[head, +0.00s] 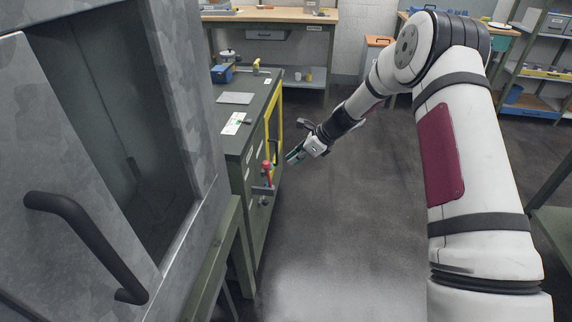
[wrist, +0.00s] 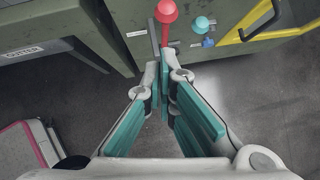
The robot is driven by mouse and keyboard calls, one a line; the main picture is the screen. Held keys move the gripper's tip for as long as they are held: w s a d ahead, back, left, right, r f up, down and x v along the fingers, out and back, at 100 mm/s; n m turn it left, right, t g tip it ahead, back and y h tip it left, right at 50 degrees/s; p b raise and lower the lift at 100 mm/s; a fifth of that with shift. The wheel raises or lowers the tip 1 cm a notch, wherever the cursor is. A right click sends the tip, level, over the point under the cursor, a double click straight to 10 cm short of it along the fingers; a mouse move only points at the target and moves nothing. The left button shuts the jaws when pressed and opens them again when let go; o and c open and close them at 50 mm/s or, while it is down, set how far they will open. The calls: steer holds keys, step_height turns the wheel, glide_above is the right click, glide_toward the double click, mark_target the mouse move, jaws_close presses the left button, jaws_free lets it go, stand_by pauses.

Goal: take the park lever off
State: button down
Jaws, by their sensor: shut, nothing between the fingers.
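A lever with a red round knob (head: 267,166) stands at the near end of the green cabinet's front; its red knob and stem also show at the top of the wrist view (wrist: 166,12). It is the likely park lever, but no readable label confirms this. My gripper (head: 291,158) is to the right of the lever in the head view, with a small gap between them. In the wrist view, my gripper (wrist: 165,72) has its teal-padded fingers together at the tips, empty, pointing towards the lever's base. Whether the tips touch anything there is unclear.
A yellow frame (wrist: 262,30) with a dark handle is further right. The green cabinet (head: 262,107) carries small items on top. A grey metal enclosure (head: 95,165) stands close on the left. The floor right of the cabinet is clear.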

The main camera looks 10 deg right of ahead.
steer(key=shift+v, duration=2.75)
steer(key=shift+w+a+r, duration=0.1)
steer(key=shift+r, duration=0.05)
steer(key=s+a+r+n+g+h+p, duration=0.1)
steer(key=s+r+n+h+p, duration=0.15)
steer(key=s+r+n, duration=0.65)
steer(key=s+a+r+n+h+p, duration=0.1)
steer(key=s+r+n+p, duration=0.3)
steer(key=s+r, duration=1.2)
steer(key=s+d+r+n+h+p, duration=0.1)
steer(key=s+r+n, duration=0.2)
steer(key=s, duration=0.5)
steer(key=s+d+r+n+h+p, duration=0.1)
steer(key=s+d+r+n+p, duration=0.1)
steer(key=s, duration=0.7)
steer(key=s+d+r+n+t+h+p, duration=0.1)
steer(key=s+r+n, duration=0.3)
steer(key=s, duration=0.4)
steer(key=shift+s+d+r+n+p, duration=0.2)
steer(key=shift+n+p, duration=0.25)
steer(key=shift+n, duration=0.35)
